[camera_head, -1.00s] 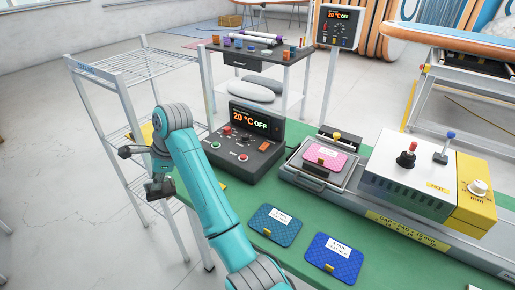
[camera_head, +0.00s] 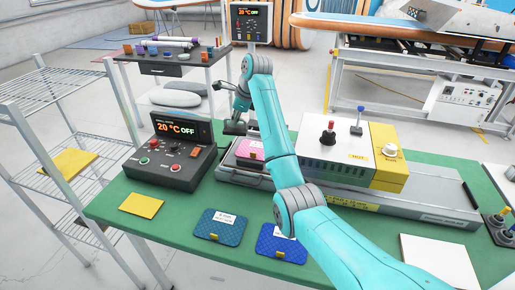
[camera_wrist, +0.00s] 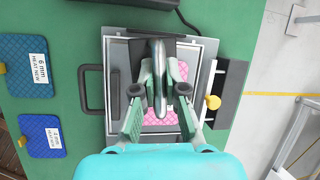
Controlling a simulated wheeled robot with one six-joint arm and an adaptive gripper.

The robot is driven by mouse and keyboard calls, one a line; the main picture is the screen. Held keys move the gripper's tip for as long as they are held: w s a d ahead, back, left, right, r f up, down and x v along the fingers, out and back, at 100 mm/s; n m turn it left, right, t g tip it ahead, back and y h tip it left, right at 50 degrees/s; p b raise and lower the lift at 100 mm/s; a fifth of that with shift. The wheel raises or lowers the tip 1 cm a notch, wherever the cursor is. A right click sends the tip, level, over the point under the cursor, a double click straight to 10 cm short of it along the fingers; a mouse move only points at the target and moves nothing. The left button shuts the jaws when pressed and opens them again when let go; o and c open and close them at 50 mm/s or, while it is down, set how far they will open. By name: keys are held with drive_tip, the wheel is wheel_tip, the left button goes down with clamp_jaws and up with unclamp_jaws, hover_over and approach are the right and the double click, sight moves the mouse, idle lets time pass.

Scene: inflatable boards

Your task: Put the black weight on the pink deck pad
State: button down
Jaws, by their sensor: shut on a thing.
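My gripper (camera_wrist: 157,100) is shut on the black weight (camera_wrist: 140,52), gripping its grey upright handle between the fingers. In the head view, the weight (camera_head: 235,128) shows as a dark block below my gripper (camera_head: 240,104), by the far left part of the pink deck pad (camera_head: 250,150). In the wrist view, the pink pad (camera_wrist: 160,117) lies in a grey metal tray, partly hidden under the weight and fingers. The weight is over the tray area; I cannot tell whether it touches the pad.
A dark control box (camera_head: 172,155) stands left of the tray. Teal (camera_head: 221,227) and blue (camera_head: 281,243) pads and a yellow pad (camera_head: 141,203) lie on the green table (camera_head: 180,232).

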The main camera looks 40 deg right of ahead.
drive_tip(key=m, duration=0.2)
hover_over(253, 144)
drive_tip(key=s, duration=0.2)
drive_tip(key=shift+h, duration=0.4)
drive_tip(key=shift+s+d+f, duration=0.1)
drive_tip(key=shift+d+f, duration=0.1)
drive_tip(key=shift+f, duration=2.05)
drive_tip(key=shift+s+d+f, duration=0.1)
drive_tip(key=shift+d+f, duration=0.05)
drive_tip(key=shift+f, duration=2.1)
drive_tip(key=c, duration=1.2)
unclamp_jaws()
drive_tip(key=shift+f, duration=0.15)
drive_tip(key=shift+c, duration=0.2)
drive_tip(key=v, duration=1.2)
drive_tip(key=shift+s, duration=0.1)
